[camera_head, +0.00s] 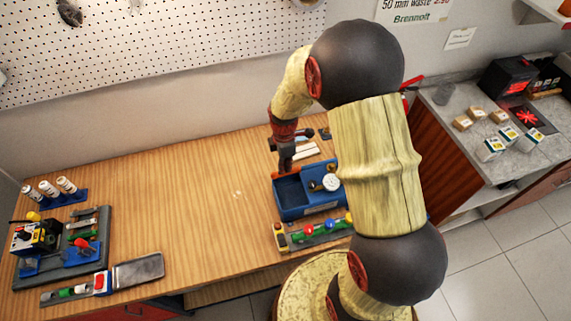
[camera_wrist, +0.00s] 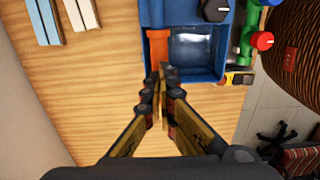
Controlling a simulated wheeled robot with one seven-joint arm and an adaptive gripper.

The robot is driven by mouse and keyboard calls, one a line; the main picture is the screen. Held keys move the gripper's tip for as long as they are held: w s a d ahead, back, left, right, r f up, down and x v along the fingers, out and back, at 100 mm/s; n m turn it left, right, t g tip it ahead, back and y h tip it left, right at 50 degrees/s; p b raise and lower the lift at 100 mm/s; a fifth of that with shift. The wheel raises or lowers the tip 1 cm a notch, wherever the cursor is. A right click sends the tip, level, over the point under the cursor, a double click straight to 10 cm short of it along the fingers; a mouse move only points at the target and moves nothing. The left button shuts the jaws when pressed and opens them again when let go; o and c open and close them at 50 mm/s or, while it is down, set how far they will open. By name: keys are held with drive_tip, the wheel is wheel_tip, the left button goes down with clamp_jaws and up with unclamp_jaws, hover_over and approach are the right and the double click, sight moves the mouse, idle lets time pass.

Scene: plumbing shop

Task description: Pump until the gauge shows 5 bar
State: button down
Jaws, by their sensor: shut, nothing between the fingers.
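The blue test pump (camera_head: 296,213) stands on the wooden bench, with an open tank. Its round white-faced gauge (camera_head: 331,182) sits at the tank's right side; the reading is too small to make out. My gripper (camera_head: 287,168) is over the pump's left back edge. In the wrist view the blue tank (camera_wrist: 226,45) is at the top and holds a shiny, clear surface. An orange-red bar (camera_wrist: 158,48) runs along the tank's edge. My gripper (camera_wrist: 163,72) is shut and empty, its tips at the end of this bar. I cannot tell whether they touch it.
A green manifold (camera_head: 322,232) with red and blue knobs lies in front of the pump. Light strips (camera_head: 305,150) lie behind it. A tool tray (camera_head: 62,250), a level (camera_head: 138,271) and white bottles (camera_head: 67,185) are at left. The middle bench is clear.

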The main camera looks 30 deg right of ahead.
drive_tip(key=shift+a+f+b, duration=0.1)
drive_tip(key=shift+f+b, duration=0.2)
drive_tip(key=shift+f, duration=0.5)
wheel_tip(320, 180, up, 13)
drive_tip(key=d+p, duration=0.2)
drive_tip(key=p, duration=0.6)
drive_tip(key=shift+s, duration=0.15)
drive_tip(key=shift+f, duration=0.1)
drive_tip(key=shift+a+f+b, duration=0.25)
drive_tip(key=shift+f+b, duration=0.65)
drive_tip(key=shift+f, duration=0.5)
drive_tip(key=shift+a+f+b, duration=0.25)
drive_tip(key=shift+f+b, duration=0.7)
drive_tip(key=shift+f, duration=0.45)
drive_tip(key=shift+a+f+b, duration=0.25)
drive_tip(key=shift+f+b, duration=0.65)
drive_tip(key=shift+f, duration=0.5)
wheel_tip(320, 180, up, 8)
drive_tip(key=d+p, duration=0.1)
drive_tip(key=p, duration=0.4)
drive_tip(key=shift+d+r, duration=0.25)
drive_tip(key=shift+d, duration=0.05)
wheel_tip(320, 180, up, 5)
drive_tip(key=p, duration=0.3)
